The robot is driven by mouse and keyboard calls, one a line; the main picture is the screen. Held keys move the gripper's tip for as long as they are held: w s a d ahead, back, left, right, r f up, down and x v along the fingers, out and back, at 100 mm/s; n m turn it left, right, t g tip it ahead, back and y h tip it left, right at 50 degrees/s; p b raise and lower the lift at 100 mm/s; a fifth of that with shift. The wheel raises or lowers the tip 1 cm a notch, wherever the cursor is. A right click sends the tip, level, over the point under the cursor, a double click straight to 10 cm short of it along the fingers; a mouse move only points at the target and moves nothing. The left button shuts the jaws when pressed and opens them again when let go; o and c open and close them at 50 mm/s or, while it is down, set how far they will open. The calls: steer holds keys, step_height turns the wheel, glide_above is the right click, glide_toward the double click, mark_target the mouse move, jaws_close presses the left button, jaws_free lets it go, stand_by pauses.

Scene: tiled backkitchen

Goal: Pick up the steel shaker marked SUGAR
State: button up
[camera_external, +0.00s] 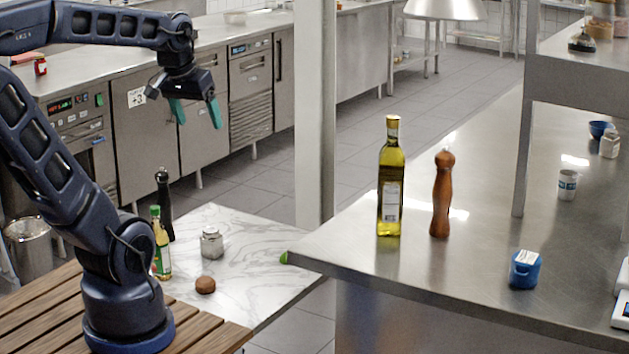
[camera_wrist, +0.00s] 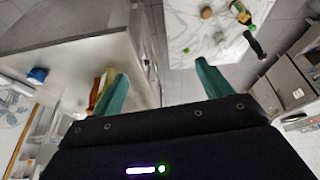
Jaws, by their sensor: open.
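A small silvery shaker (camera_external: 211,243) stands upright on the white marble tabletop (camera_external: 262,250), beside a brown ball-like thing (camera_external: 205,285). A second small pale shaker (camera_external: 609,145) stands far right on the steel counter. No lettering is readable on either, so I cannot tell which is marked SUGAR. My gripper (camera_external: 196,112) is open and empty, high above and behind the marble top in the external view. In the wrist view, its green fingers (camera_wrist: 162,78) are spread, with the marble top (camera_wrist: 185,20) beyond them and a small pale shaker-like thing (camera_wrist: 219,37) on it.
A green-capped bottle (camera_external: 160,247) and a tall dark mill (camera_external: 164,205) stand left of the near shaker. An oil bottle (camera_external: 390,185), a wooden mill (camera_external: 441,195) and a blue container (camera_external: 524,270) stand on the steel counter (camera_external: 470,265). A white post (camera_external: 315,120) rises behind.

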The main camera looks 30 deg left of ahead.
steer(key=w+a+f+n+g, duration=0.15)
steer(key=w+a+n, duration=0.3)
steer(key=w, duration=0.85)
steer(key=w+a+f+n+g, duration=0.1)
steer(key=w+a+f+n, duration=0.35)
steer(key=w, duration=0.85)
steer(key=n+g+h, duration=0.2)
steer(key=n, duration=0.7)
glide_above(212, 241)
steer(key=w+a, duration=0.3)
steer(key=a, duration=0.1)
step_height(212, 241, down, 42)
steer(key=shift+s+f, duration=0.1)
steer(key=shift+s, duration=0.05)
steer(key=shift+a+f, duration=0.2)
steer(key=shift+f, duration=0.3)
steer(key=f, duration=0.3)
steer(key=d+f, duration=0.1)
steer(key=f, duration=0.3)
steer(key=d+f, duration=0.1)
steer(key=f, duration=0.2)
steer(key=shift+f, duration=0.2)
steer(key=c, duration=1.1)
